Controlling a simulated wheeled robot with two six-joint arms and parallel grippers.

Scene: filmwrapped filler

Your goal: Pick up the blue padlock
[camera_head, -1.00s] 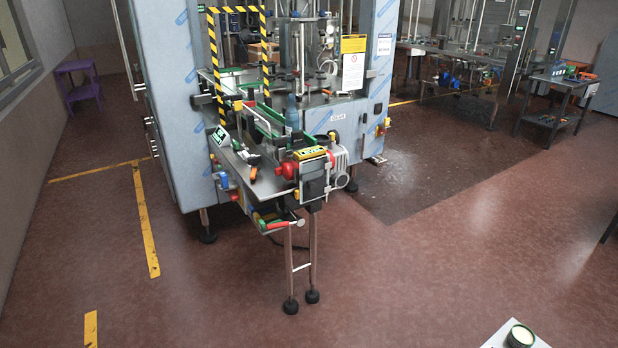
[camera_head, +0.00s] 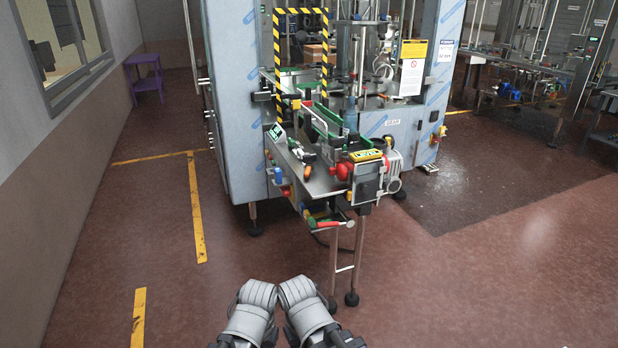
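I cannot make out a blue padlock for certain. Small blue and red parts (camera_head: 278,176) sit on the left side of the machine's front table (camera_head: 318,183), too small to identify. My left gripper (camera_head: 258,292) and my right gripper (camera_head: 296,290) show as grey shapes close together at the bottom centre, in front of the machine and apart from it. Their fingertips cannot be told apart, nor whether they hold anything.
The filling machine (camera_head: 232,110) stands ahead, with a yellow-black striped frame (camera_head: 276,60) and thin legs (camera_head: 357,255) at its front table. A purple stool (camera_head: 146,80) stands by the left wall. The floor is open at left and right.

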